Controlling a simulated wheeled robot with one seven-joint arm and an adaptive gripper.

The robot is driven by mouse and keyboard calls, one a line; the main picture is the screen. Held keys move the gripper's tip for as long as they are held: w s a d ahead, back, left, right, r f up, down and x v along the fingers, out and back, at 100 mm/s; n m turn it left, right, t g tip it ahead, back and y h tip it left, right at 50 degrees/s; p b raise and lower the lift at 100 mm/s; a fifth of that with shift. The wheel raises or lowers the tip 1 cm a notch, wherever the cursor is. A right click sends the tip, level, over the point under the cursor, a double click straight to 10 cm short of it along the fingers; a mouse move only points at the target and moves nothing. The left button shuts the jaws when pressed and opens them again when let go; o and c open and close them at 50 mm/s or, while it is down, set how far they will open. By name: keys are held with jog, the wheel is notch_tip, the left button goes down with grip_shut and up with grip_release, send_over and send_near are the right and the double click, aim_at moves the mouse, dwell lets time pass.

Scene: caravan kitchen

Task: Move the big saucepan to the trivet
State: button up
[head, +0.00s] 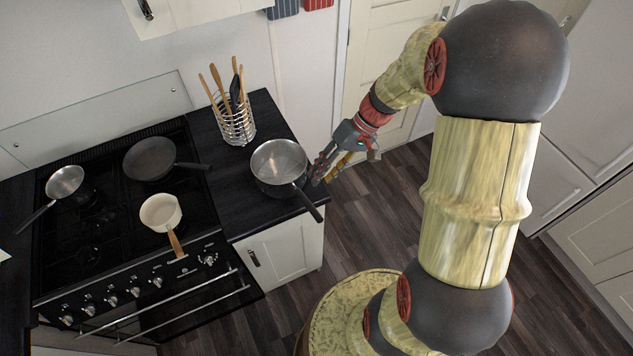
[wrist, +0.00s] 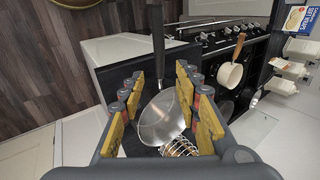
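The big saucepan (head: 280,160), a steel pan with a dark handle, stands on the black counter (head: 233,205) right of the stove. Its handle points toward the front right, past the counter edge. My gripper (head: 322,175) is beside the pan's right side, near the handle. In the wrist view my gripper (wrist: 160,80) is open, with the saucepan (wrist: 162,118) and its handle (wrist: 158,48) showing between the yellow-padded fingers. I cannot tell whether they touch. I cannot make out a trivet in either view.
A wire utensil holder (head: 236,122) stands behind the saucepan. The stove (head: 95,250) holds a small steel pan (head: 65,183), a dark frying pan (head: 150,158) and a cream saucepan (head: 160,211). A cabinet (head: 285,245) is below the counter.

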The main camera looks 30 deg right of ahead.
jog(key=s+a+r+t+h, duration=0.2)
jog(key=s+r, duration=0.4)
jog(key=r, duration=0.4)
jog(key=s+a+r+t+h, duration=0.3)
jog(key=s+r, duration=0.4)
jog(key=r, duration=0.3)
jog(key=shift+s+a+n+h, duration=0.35)
jog(key=shift+a+h, duration=0.2)
jog(key=shift+h, duration=0.25)
jog(key=shift+w+f, duration=0.1)
